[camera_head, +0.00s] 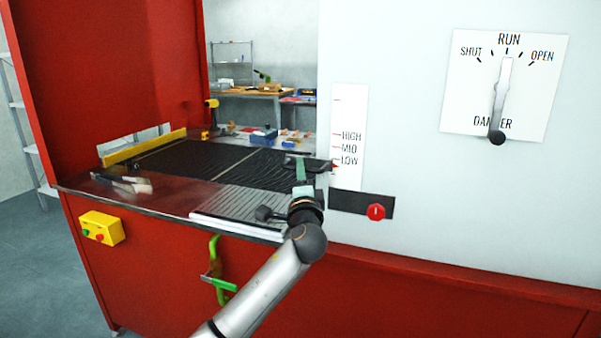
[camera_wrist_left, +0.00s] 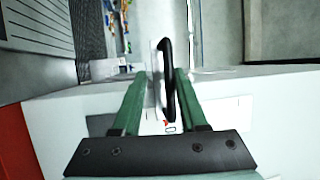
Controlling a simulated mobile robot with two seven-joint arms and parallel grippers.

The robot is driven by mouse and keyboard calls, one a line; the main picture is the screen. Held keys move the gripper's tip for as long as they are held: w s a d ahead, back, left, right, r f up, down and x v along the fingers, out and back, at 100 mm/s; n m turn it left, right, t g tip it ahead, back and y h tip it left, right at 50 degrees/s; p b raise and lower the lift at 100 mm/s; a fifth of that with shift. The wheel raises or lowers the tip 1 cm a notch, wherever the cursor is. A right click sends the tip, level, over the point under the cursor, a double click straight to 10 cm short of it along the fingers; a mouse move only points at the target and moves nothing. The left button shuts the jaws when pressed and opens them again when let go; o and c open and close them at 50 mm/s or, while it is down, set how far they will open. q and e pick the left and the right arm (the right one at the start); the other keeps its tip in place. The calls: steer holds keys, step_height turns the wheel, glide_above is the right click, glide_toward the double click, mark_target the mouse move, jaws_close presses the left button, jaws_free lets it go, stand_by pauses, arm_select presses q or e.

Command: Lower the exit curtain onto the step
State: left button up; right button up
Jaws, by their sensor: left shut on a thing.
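My left gripper (camera_head: 301,172) is at the exit opening, just left of the level scale. Its green fingers are shut on a dark handle (camera_head: 312,163), which I take to be the exit curtain's. In the left wrist view the black handle (camera_wrist_left: 168,85) lies between the fingers (camera_wrist_left: 160,76), with a pale thin edge (camera_wrist_left: 155,78) beside it. The curtain's sheet is hard to make out. A red pointer (camera_head: 335,167) sits slightly below LOW on the white scale (camera_head: 349,120). The ribbed grey step (camera_head: 232,203) lies below and left of the gripper; contact cannot be told.
The black mesh belt (camera_head: 195,160) runs behind the step. A brush-like tool (camera_head: 122,183) lies on the left ledge. A dial with a lever (camera_head: 500,95) points between SHUT and OPEN, at RUN. A red button (camera_head: 376,212) is right of my wrist.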

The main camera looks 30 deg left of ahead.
arm_select(q)
steer(key=shift+o, duration=1)
steer(key=shift+w+f, duration=0.2)
steer(key=shift+f, duration=0.6)
steer(key=shift+s+d, duration=0.1)
steer(key=shift+d, duration=0.05)
steer(key=r+p+v, duration=0.1)
steer(key=v, duration=1.3)
